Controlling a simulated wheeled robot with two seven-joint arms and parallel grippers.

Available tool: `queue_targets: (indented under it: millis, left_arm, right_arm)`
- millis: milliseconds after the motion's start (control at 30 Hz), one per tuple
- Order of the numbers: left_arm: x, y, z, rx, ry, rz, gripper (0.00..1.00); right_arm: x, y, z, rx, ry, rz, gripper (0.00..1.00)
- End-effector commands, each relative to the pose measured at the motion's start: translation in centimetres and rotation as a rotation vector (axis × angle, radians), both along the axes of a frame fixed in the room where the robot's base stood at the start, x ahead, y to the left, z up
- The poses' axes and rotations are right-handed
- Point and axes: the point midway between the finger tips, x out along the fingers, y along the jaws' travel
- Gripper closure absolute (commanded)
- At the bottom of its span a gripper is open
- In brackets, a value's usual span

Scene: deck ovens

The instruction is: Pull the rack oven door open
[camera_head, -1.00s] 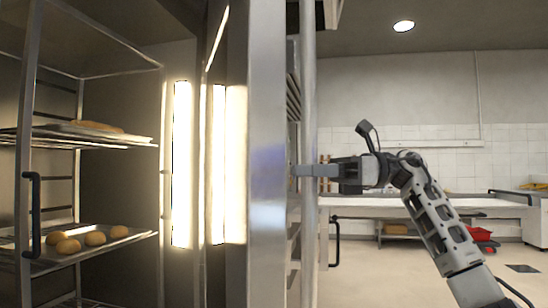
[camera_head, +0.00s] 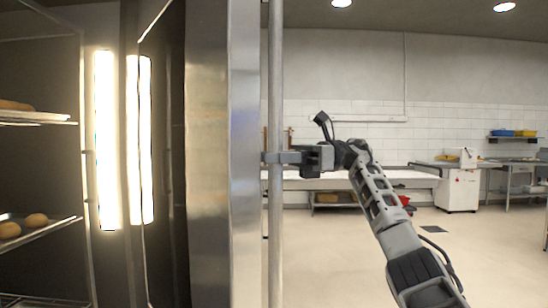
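The rack oven door (camera_head: 212,150) stands open and shows nearly edge-on as a tall steel panel left of centre. Its handle is a long vertical bar (camera_head: 275,230) on the right side of the panel. My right gripper (camera_head: 270,157) reaches in from the right and is shut on this bar at mid height, with its fingertips pointing left at the door. One finger crosses in front of the bar; the other is hidden. My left gripper is not in view.
Left of the door is the lit oven interior with a rack holding trays (camera_head: 40,233) of rolls. Behind my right arm stand a long worktable (camera_head: 400,175), a red bin (camera_head: 405,201) and a white machine (camera_head: 459,185).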

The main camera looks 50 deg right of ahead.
Motion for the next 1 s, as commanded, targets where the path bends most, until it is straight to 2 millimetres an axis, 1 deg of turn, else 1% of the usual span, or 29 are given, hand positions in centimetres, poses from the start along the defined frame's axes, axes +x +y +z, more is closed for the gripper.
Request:
queue_targets:
  millis: [33, 67, 333, 467, 567, 833, 900, 1000]
  left_arm:
    - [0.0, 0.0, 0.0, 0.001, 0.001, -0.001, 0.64]
    - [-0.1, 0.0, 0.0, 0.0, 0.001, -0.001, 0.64]
    - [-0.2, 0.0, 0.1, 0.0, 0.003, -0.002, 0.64]
    - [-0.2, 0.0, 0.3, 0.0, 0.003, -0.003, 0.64]
    - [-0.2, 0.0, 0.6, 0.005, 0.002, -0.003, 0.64]
    - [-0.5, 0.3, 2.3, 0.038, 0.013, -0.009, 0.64]
    - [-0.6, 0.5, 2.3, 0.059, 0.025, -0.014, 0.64]
    - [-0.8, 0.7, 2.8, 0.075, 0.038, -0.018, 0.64]
  right_arm:
    - [-0.1, 0.0, 0.1, -0.001, -0.002, -0.001, 0.62]
    - [-0.1, 0.0, 0.1, -0.001, -0.002, -0.001, 0.54]
    - [0.0, 0.0, 0.1, -0.001, -0.001, -0.002, 0.53]
    - [-0.4, -0.7, 0.2, 0.0, -0.001, -0.004, 0.53]
    - [-1.2, -1.9, 0.3, 0.002, 0.0, -0.005, 0.53]
    - [-4.6, -7.1, 0.9, 0.006, -0.002, -0.006, 0.53]
    - [-5.3, -8.2, 0.9, 0.006, -0.002, -0.006, 0.53]
    - [-5.7, -9.0, 0.8, 0.001, 0.005, -0.002, 0.53]
